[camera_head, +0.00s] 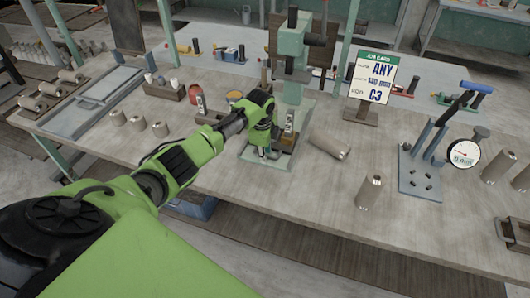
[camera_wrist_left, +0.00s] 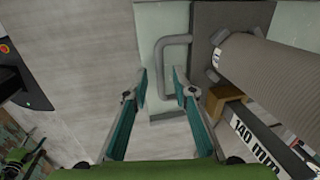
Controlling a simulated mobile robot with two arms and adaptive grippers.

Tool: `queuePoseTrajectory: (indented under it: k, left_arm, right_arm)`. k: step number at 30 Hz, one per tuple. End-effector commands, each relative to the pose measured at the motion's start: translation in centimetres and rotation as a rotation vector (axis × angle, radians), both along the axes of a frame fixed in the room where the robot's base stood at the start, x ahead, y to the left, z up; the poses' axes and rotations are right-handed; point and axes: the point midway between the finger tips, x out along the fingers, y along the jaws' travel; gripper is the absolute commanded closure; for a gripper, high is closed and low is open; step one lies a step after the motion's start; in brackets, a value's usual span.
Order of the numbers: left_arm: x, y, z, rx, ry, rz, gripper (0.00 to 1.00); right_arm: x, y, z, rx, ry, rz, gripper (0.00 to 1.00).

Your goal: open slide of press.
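The pale green press (camera_head: 291,45) stands on the workbench at the centre of the head view. In the left wrist view, a grey U-shaped handle (camera_wrist_left: 160,62) sticks out from a dark plate (camera_wrist_left: 204,22), which seems to be the press's slide. My left gripper (camera_head: 263,152) is low at the front of the press. In the left wrist view my left gripper (camera_wrist_left: 160,75) is open, its fingers apart with the handle's bar showing between the tips. I cannot tell whether they touch it. A ribbed grey cylinder (camera_wrist_left: 275,75) lies beside the handle. My right gripper is not in view.
A grey cylinder (camera_head: 329,146) lies right of the press; another (camera_head: 369,192) stands nearer the front edge. A job card (camera_head: 372,75) stands behind. A blue-grey stand (camera_head: 420,175) and dial gauge (camera_head: 463,154) are further right. Several short cylinders (camera_head: 138,123) stand left.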

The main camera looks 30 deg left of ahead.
Motion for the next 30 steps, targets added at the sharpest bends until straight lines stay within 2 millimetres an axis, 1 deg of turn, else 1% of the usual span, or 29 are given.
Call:
queuePoseTrajectory:
  k: [7, 11, 14, 21, 24, 27, 30]
  left_arm:
    - [0.1, 0.0, 0.3, 0.000, -0.002, 0.000, 0.75]
    - [0.0, 0.1, 1.4, 0.001, -0.005, 0.000, 0.75]
    - [-0.3, 0.0, 2.9, 0.001, -0.004, -0.001, 0.75]
    - [-1.1, -0.2, 8.0, 0.001, -0.004, -0.001, 0.75]
    - [-1.4, -0.4, 9.7, 0.000, -0.002, -0.001, 0.75]
    - [-1.6, -0.4, 10.8, 0.000, -0.001, 0.000, 0.75]
    - [-1.7, -0.4, 11.5, 0.000, 0.000, 0.000, 0.75]
  right_arm:
    - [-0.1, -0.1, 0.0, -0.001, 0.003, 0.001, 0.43]
    - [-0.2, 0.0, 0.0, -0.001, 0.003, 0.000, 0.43]
    - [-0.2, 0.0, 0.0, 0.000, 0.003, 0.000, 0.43]
    - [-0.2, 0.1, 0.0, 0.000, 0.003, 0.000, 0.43]
    - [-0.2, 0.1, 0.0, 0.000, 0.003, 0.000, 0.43]
    - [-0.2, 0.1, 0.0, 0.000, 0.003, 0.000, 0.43]
    - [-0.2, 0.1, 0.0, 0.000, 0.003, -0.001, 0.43]
